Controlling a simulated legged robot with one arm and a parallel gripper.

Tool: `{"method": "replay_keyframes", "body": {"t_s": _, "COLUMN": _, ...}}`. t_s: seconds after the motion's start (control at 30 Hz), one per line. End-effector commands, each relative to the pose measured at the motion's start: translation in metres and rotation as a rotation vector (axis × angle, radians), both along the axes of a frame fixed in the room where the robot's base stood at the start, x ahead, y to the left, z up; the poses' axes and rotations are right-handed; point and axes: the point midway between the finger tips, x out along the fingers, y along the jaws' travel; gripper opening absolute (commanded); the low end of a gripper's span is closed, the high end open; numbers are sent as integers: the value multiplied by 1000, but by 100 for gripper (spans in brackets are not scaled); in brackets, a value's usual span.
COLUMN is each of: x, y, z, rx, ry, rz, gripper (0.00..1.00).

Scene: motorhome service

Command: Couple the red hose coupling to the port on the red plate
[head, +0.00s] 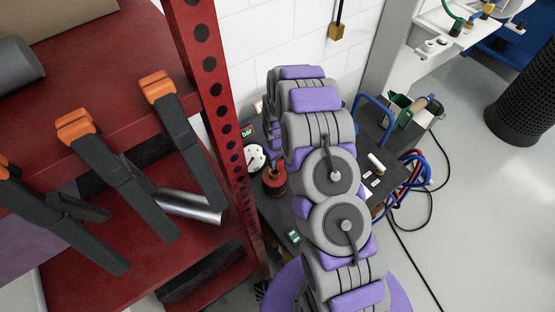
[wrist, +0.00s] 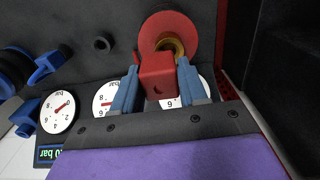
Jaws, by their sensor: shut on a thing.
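In the wrist view my gripper (wrist: 157,88) has two blue fingers closed on the sides of a red block, the red hose coupling (wrist: 158,76). Just beyond it is a round red plate (wrist: 168,22) with a brass-coloured ring, the port (wrist: 176,46), partly hidden behind the coupling. The coupling overlaps the port's lower left in this view; I cannot tell whether they touch. In the head view my arm covers the gripper. A round red part (head: 274,184) with a brass-coloured top shows left of my arm, by a gauge.
White gauges (wrist: 57,112) sit around the fingers. A blue fitting (wrist: 46,66) is at the left. In the head view, a red rack (head: 208,75) with orange-handled clamps (head: 157,86) stands close left of my arm. Red and blue hoses (head: 413,172) hang at the right; grey floor lies beyond.

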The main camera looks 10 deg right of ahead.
Motion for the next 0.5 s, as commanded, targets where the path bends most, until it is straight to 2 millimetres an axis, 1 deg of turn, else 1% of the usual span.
{"method": "replay_keyframes", "body": {"t_s": 0.13, "x": 0, "y": 5, "z": 0, "rx": -5, "ry": 0, "rz": 1, "gripper": 10}}
{"method": "replay_keyframes", "body": {"t_s": 0.5, "x": -1, "y": 2, "z": 0, "rx": 1, "ry": -1, "rz": 3, "gripper": 10}}
